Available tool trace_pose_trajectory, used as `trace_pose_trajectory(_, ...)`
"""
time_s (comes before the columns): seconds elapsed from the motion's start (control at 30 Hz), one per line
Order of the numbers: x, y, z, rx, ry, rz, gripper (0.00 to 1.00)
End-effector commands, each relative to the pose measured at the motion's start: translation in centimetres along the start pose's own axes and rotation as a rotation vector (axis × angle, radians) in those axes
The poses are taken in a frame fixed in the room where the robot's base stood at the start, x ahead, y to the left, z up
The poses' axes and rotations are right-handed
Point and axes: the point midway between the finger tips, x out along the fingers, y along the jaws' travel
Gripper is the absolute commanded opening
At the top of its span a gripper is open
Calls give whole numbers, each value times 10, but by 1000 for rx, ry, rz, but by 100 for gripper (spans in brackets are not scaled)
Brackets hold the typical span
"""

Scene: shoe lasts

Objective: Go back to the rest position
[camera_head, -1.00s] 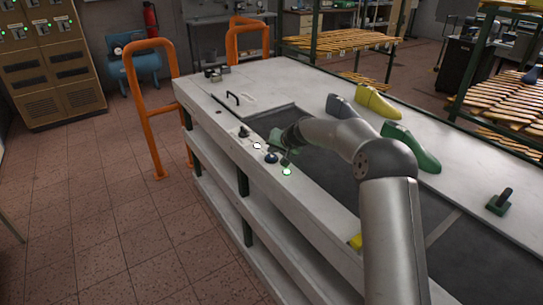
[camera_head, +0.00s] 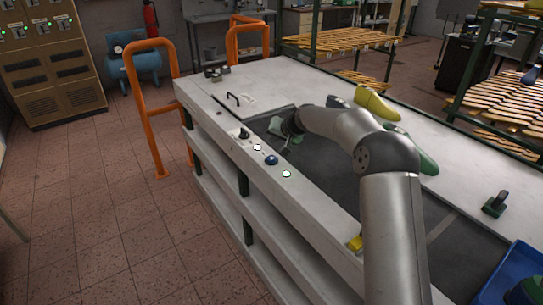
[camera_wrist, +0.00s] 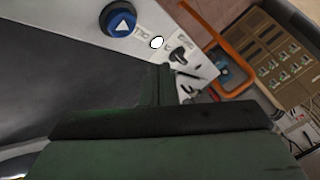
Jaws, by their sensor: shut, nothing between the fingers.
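My gripper (camera_head: 288,143) is over the near-left part of the dark conveyor belt, just inside the control strip. It is small and partly hidden by my arm in the head view. In the wrist view its green body fills the bottom, and the shut fingers (camera_wrist: 162,85) have nothing between them. The control strip carries a blue button (camera_head: 271,160), a white button (camera_head: 257,147), another white button (camera_head: 287,174) and a black knob (camera_head: 244,134). The wrist view shows the blue button (camera_wrist: 118,19) with a white triangle, apart from the fingers.
Yellow (camera_head: 376,103) and green (camera_head: 425,163) shoe lasts stand on the far bench side; a grey one (camera_head: 338,102) is partly hidden by my arm. A blue crate (camera_head: 513,262) is at the lower right. Orange rails (camera_head: 153,120) stand left of the bench.

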Motion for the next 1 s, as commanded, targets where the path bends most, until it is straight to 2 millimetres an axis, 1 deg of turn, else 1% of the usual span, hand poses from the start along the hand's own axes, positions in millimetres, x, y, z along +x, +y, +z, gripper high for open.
trace_pose_trajectory(0.3, -2, -1, 1, -3, -3, 3, 0)
trace_pose_trajectory(0.37, -9, -2, 4, -12, -12, 11, 0)
trace_pose_trajectory(0.47, -35, -6, 18, -45, -48, 48, 0)
trace_pose_trajectory(0.57, -80, -5, 47, -87, -109, 116, 0)
trace_pose_trajectory(0.6, -101, -3, 63, -102, -139, 149, 0)
trace_pose_trajectory(0.67, -134, 4, 88, -119, -182, 201, 0)
trace_pose_trajectory(0.7, -156, 9, 105, -125, -208, 235, 0)
trace_pose_trajectory(0.77, -190, 18, 133, -129, -248, 286, 0)
trace_pose_trajectory(0.8, -212, 24, 153, -130, -273, 319, 0)
trace_pose_trajectory(0.87, -244, 34, 185, -125, -310, 367, 0)
trace_pose_trajectory(0.9, -264, 42, 207, -118, -335, 396, 0)
trace_pose_trajectory(0.97, -293, 52, 242, -105, -371, 436, 0)
trace_pose_trajectory(1.0, -311, 59, 264, -95, -393, 460, 0)
